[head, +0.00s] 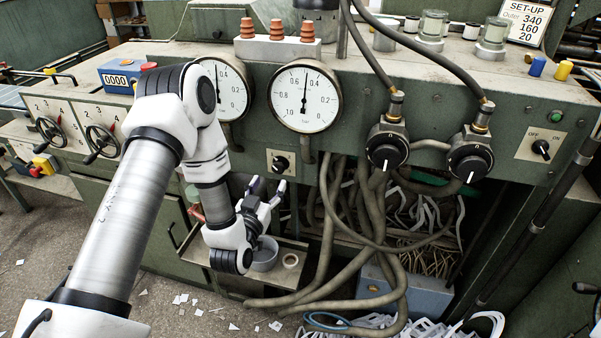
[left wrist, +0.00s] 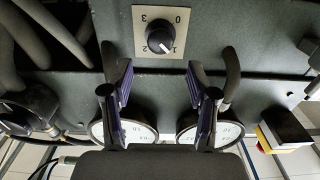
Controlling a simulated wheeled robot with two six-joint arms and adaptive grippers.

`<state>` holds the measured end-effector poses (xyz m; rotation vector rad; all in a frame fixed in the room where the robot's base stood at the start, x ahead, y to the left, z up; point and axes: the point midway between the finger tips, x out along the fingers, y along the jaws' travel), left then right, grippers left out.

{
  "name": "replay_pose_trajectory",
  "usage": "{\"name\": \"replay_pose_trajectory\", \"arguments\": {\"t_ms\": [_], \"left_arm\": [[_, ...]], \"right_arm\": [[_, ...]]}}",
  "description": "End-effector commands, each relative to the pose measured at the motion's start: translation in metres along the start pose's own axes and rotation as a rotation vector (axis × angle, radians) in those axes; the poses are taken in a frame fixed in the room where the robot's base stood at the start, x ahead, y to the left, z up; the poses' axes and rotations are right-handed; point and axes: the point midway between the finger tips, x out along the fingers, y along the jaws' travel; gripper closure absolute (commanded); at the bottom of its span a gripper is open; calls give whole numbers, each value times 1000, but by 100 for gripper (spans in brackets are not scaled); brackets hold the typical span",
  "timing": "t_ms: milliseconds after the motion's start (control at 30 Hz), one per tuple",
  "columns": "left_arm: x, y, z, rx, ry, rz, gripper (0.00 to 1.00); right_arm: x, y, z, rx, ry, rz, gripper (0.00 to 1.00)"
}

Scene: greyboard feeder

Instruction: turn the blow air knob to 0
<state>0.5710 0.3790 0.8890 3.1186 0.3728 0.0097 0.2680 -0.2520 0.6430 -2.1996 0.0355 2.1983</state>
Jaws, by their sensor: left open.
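The blow air knob appears to be the small black knob (head: 281,163) on a pale plate under the gauges. In the left wrist view the black knob (left wrist: 160,37) has a white pointer line and a plate numbered 0 to 3, seen upside down. The pointer is toward the lower right, by the 1 and 2 side, away from the 0. My left gripper (head: 266,188) is open and empty, a little below and in front of the knob. In the left wrist view its fingers (left wrist: 164,80) are spread, apart from the knob. My right gripper is not seen.
Two round gauges (head: 304,97) sit above the knob. Two larger black dials (head: 387,151) with hoses are to the right, and an ON/OFF switch (head: 541,148) is farther right. Thick hoses (head: 330,220) hang close to the right of my gripper. A small shelf (head: 300,250) is below.

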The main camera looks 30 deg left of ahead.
Motion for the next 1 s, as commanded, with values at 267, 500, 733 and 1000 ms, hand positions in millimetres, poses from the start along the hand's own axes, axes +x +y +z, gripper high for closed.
{"name": "replay_pose_trajectory", "arguments": {"t_ms": [267, 500, 733, 1000], "left_arm": [[51, 1, -1, 2, -1, 1, 41], [69, 1, 1, 0, -5, 2, 41], [69, 1, 1, 0, -5, 2, 69], [69, 1, 2, 0, -5, 2, 100]], "right_arm": [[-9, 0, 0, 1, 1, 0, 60], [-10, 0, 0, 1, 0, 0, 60], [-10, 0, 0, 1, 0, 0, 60], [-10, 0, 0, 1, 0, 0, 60]]}}
